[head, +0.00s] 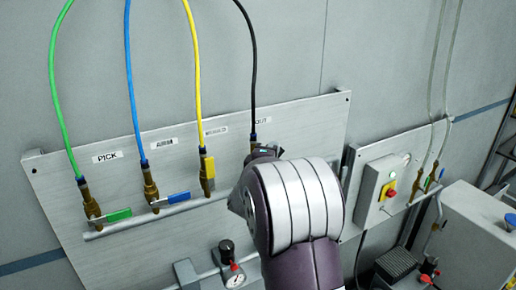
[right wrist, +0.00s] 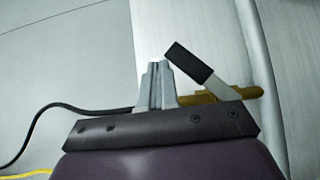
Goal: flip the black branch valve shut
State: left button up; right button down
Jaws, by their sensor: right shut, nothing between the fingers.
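The black branch valve shows in the right wrist view as a brass body (right wrist: 243,94) with a lever that has a bare metal shank and a black grip (right wrist: 188,62). The lever stands at a slant to the brass body, neither along it nor square across it. My right gripper (right wrist: 156,68) is shut and empty, its fingertips just left of the black grip; I cannot tell whether they touch it. My left gripper is not in view.
Left along the panel (head: 60,178) are valves with a green lever (head: 118,215), a blue lever (head: 178,198) and a yellow lever (head: 209,168). Green and blue lie across their hoses; yellow lies along its hose. A gauge (head: 236,279) sits below, a control box (head: 383,192) right.

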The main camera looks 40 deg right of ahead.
jog(key=shift+s+d+f+m+g+y+p, duration=0.25)
jog(key=shift+d+f+m+y+p, duration=0.3)
jog(key=shift+d, duration=0.15)
jog(key=shift+s+d+f+m+g+y+p, duration=0.2)
jog(key=shift+d+f+m+y+p, duration=0.25)
jog(key=shift+d+f+p, duration=0.15)
jog(key=shift+s+d+f+m+g+y+p, duration=0.25)
jog(key=shift+d+f+m+y+p, duration=0.3)
jog(key=shift+d, duration=0.2)
jog(key=shift+a, duration=0.1)
jog(key=b+v, duration=0.2)
jog(key=v, duration=1)
jog(key=shift+a, duration=0.2)
jog(key=shift+s, duration=0.15)
